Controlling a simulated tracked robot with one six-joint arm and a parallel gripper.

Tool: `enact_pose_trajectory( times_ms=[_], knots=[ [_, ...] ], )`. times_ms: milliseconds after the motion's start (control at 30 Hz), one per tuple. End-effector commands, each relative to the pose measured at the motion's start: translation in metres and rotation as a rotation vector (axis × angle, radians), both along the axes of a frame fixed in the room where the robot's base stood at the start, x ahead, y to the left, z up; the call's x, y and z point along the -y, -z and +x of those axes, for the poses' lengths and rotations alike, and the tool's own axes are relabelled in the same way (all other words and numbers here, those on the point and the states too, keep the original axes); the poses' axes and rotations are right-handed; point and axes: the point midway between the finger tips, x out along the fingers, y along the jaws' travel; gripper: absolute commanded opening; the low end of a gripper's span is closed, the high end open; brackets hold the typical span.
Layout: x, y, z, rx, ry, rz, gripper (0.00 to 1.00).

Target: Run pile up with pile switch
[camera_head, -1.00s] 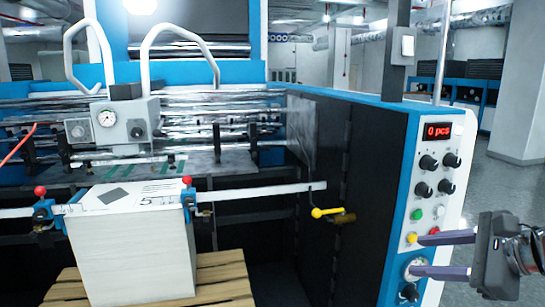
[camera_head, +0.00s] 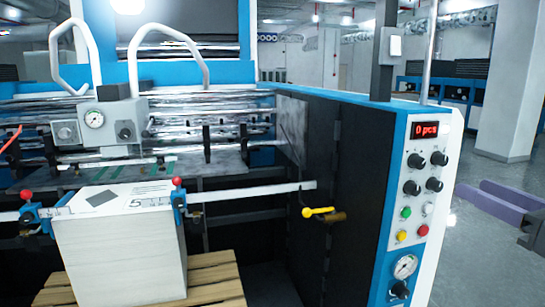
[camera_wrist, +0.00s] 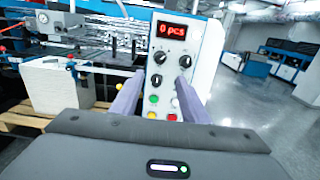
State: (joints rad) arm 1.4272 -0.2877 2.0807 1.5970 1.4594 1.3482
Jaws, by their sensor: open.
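The control panel (camera_head: 447,190) on the machine's right end has a red display reading "0 pcs" (camera_head: 425,130). Below it are several black knobs, a green button (camera_head: 406,212), a white button (camera_head: 429,208), a yellow button (camera_head: 402,236) and a red button (camera_head: 423,231). I see no readable label naming the pile switch. The paper pile (camera_head: 120,255) stands on a wooden pallet (camera_head: 218,278), its printed top near the side guides. My gripper (camera_head: 473,189) is open and empty, right of the panel and apart from it. The wrist view shows both purple fingers (camera_wrist: 159,80) pointing toward the panel.
A gauge (camera_head: 404,266) and another knob (camera_head: 399,288) sit low on the panel. A yellow-handled lever (camera_head: 318,211) juts from the machine's dark side. A pillar (camera_head: 510,90) stands behind on the right. Open floor (camera_head: 490,245) lies right of the machine.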

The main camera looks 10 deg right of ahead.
Motion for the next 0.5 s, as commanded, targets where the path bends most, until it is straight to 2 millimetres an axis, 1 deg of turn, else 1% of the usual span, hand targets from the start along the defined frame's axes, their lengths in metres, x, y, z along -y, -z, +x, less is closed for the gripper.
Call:
enact_pose_trajectory(
  times_ms=[233, 500],
  knots=[
    [-0.001, 0.0, 0.016, 0.0, -0.003, -0.001, 0.41],
    [-0.002, 0.0, 0.044, -0.001, -0.004, -0.001, 0.41]
  ],
)
